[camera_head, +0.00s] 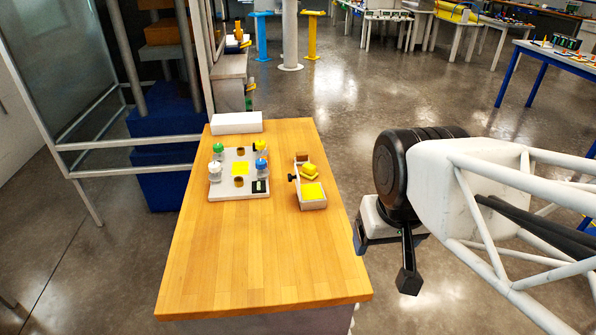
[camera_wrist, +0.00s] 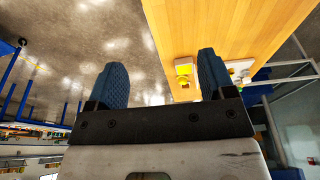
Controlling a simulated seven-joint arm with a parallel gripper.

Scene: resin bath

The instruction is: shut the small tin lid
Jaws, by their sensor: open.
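I cannot clearly make out a small tin or its lid. A small open white tray (camera_head: 313,204) sits right of the middle of the wooden table (camera_head: 262,255). It has a yellow square inside, a black knob on its left side, and yellow and brown pieces at its back end. A white board (camera_head: 238,191) left of it carries several small jars with coloured caps, a yellow square and small brown pieces. My gripper (camera_head: 383,266) is open and empty, off the table's right edge and well apart from these things. Its fingers (camera_wrist: 163,64) also show in the wrist view.
A white block (camera_head: 236,123) lies at the table's far end. The front half of the table is bare. A metal frame with a blue stand (camera_head: 160,130) is at the left. Other tables stand far back, and the floor right of the table is open.

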